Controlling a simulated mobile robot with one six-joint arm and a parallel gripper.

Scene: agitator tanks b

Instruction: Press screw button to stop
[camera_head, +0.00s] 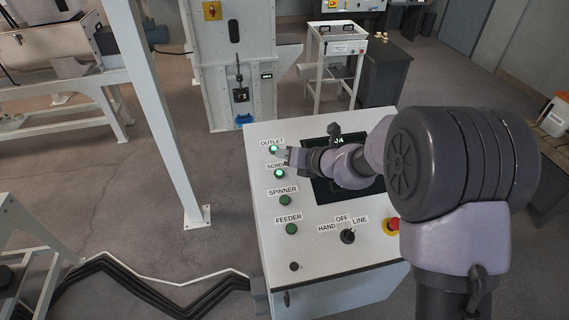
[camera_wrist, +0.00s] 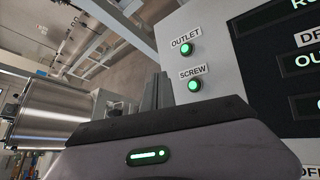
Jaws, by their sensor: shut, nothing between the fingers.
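The screw button (camera_head: 279,173) is a small green button, brightly lit, on the left side of the white control panel (camera_head: 264,252). Its SCREW label is partly covered by my gripper in the head view. In the wrist view the screw button (camera_wrist: 194,85) glows green below its label, to the right of my fingers. My gripper (camera_head: 281,157) is shut and empty, with its tips over the panel between the outlet and screw buttons in the head view. My gripper's fingers (camera_wrist: 157,91) show dark and together in the wrist view. I cannot tell whether they touch the panel.
The lit outlet button (camera_head: 273,149) is just above the screw button. Darker spinner (camera_head: 285,200) and feeder (camera_head: 291,229) buttons are below. A selector knob (camera_head: 347,236), a red stop button (camera_head: 393,224) and a dark screen (camera_head: 325,190) share the panel. A white post (camera_head: 165,120) stands left.

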